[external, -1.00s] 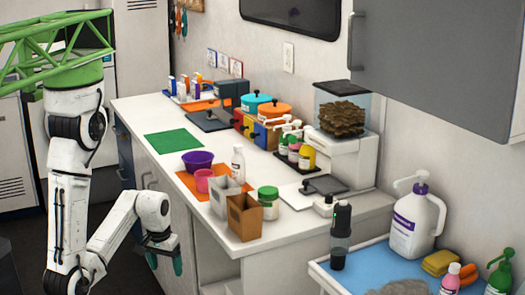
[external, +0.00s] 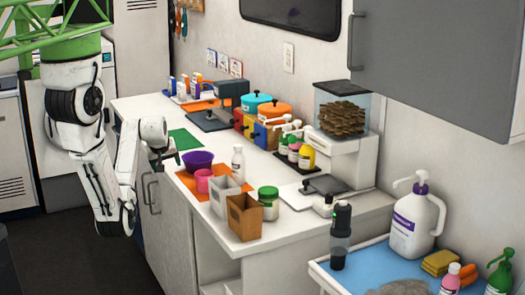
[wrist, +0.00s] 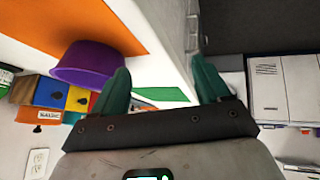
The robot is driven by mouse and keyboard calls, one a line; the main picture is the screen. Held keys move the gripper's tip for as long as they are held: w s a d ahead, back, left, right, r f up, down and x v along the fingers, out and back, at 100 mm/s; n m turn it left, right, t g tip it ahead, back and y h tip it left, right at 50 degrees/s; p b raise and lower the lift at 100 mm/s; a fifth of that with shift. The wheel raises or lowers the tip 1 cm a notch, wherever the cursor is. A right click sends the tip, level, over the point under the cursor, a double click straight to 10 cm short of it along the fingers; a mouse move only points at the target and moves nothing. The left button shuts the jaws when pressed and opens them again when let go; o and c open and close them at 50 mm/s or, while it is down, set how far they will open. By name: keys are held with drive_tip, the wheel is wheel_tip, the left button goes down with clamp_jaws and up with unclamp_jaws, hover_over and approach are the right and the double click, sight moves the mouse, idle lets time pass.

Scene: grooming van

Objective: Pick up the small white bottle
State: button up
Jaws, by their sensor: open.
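A white bottle (external: 238,163) stands upright near the back edge of the orange mat (external: 186,181). A shorter white bottle (external: 323,205) with a dark top stands further right, near the counter's right end; I cannot tell which one the task means. My gripper (external: 168,156) is at the counter's front edge, left of the purple bowl (external: 197,161), and far from both bottles. In the wrist view its two green fingers (wrist: 163,82) are spread apart with nothing between them. Neither bottle is visible in the wrist view.
The green mat (external: 182,141) is bare. The purple bowl is close beside a finger in the wrist view (wrist: 88,65).

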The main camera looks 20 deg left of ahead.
drive_tip(key=d+r+m+h, duration=0.2)
drive_tip(key=d+r+m, duration=0.25)
drive_tip(key=d, duration=0.75)
drive_tip(key=m+h+p, duration=0.1)
drive_tip(key=m+p, duration=0.1)
drive_tip(key=m, duration=0.3)
approach(235, 161)
drive_tip(key=w+a, duration=0.1)
drive_tip(key=w, duration=0.1)
drive_tip(key=shift+g, duration=0.4)
drive_tip(key=f, duration=0.1)
drive_tip(key=w+d+f, duration=0.1)
drive_tip(key=f, duration=0.2)
drive_tip(key=shift+w+d+f, duration=0.15)
drive_tip(key=shift+w+f, duration=0.2)
drive_tip(key=shift+p+x, duration=0.3)
drive_tip(key=shift+x, duration=2.65)
drive_tip(key=shift+s, duration=0.1)
drive_tip(key=c, duration=1.1)
drive_tip(key=shift+r, duration=0.1)
drive_tip(key=shift+c, duration=0.2)
